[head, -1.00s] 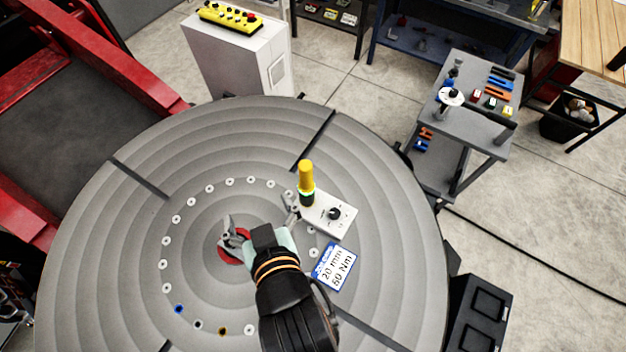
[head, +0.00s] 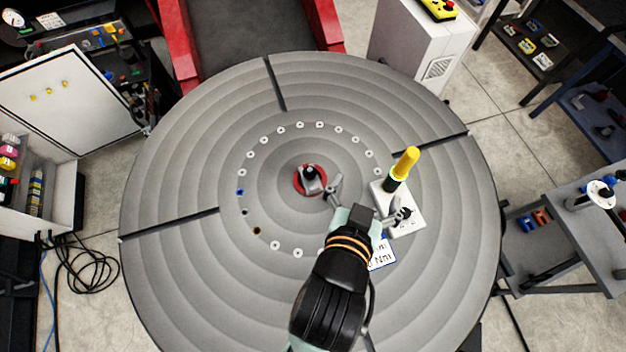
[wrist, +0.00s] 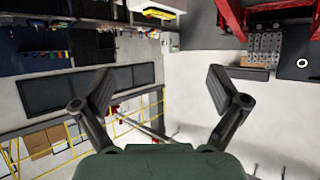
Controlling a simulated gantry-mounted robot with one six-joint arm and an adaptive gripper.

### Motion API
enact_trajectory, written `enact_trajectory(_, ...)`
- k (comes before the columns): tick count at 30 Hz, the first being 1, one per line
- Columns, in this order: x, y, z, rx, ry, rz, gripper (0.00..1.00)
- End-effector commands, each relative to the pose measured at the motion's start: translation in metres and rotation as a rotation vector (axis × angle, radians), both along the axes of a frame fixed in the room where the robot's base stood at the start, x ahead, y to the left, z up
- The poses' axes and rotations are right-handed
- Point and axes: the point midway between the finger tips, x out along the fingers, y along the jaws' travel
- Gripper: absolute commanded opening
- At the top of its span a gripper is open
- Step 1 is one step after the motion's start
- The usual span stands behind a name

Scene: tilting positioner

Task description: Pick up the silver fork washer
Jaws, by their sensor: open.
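A small grey piece (head: 312,186) sits at the red disc (head: 299,182) in the middle of the round grey table, beside a dark stud. It may be the silver fork washer, but it is too small to tell its slot. My gripper (head: 366,194) is open and empty, over the table just right of the red disc. Its left finger is close to the disc in the picture; its right finger overlaps the white plate. The wrist view shows both fingers of my gripper (wrist: 161,92) spread, with nothing between them and no washer in sight.
A white plate (head: 408,222) with a black knob and a yellow-topped post (head: 404,166) stands right of my gripper. A blue-edged label (head: 383,256) lies partly behind my arm. A ring of small round pieces surrounds the centre. The table's (head: 190,150) left side is free.

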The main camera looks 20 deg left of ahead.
Motion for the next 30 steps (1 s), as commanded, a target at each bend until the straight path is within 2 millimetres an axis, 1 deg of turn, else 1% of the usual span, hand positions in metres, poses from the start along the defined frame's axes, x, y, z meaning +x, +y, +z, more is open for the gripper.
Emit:
enact_trajectory(13,-0.0001,-0.0001,0.0,0.0,0.0,0.0,0.97)
enact_trajectory(14,-0.0001,0.0,0.0,0.0,0.0,0.0,0.94)
enact_trajectory(18,-0.0001,-0.0001,0.0,0.0,0.0,0.0,0.7)
enact_trajectory(26,0.0,-0.0001,0.0,0.0,0.0,0.0,0.27)
enact_trajectory(27,0.0,0.0,0.0,0.0,0.0,0.0,0.23)
enact_trajectory(30,0.0,0.0,0.0,0.0,0.0,0.0,0.23)
